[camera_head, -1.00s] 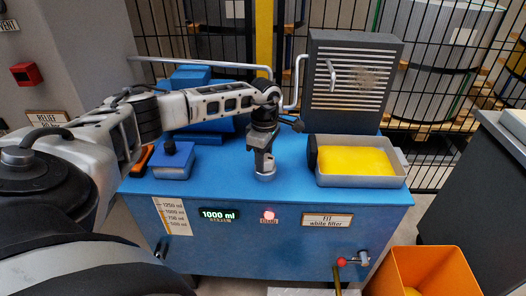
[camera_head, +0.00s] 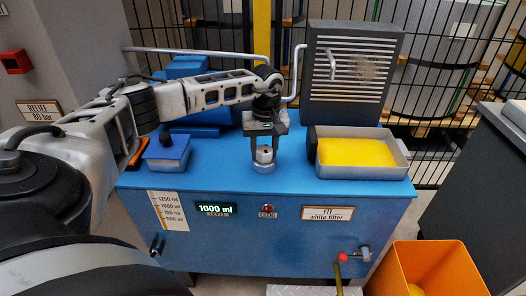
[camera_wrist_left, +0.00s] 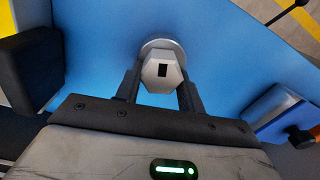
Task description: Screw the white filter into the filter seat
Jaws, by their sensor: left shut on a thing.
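The white filter (camera_head: 264,155) is a pale, six-sided piece standing upright on the blue bench top. In the left wrist view the filter (camera_wrist_left: 160,72) shows its hexagonal end with a black rectangular mark. A round grey ring, the filter seat (camera_wrist_left: 160,43), shows around its base; how deep the filter sits in it cannot be told. My left gripper (camera_head: 263,160) points down over the filter, one finger on each side. In the left wrist view the gripper (camera_wrist_left: 160,90) is closed on the filter's flanks. My right gripper is not in view.
A grey tray (camera_head: 405,160) with yellow content stands right of the gripper, before a dark louvred box (camera_head: 350,110). A blue box (camera_head: 167,153) lies to the left. A bent grey pipe (camera_head: 293,75) rises behind. An orange bin (camera_head: 425,260) stands at front right.

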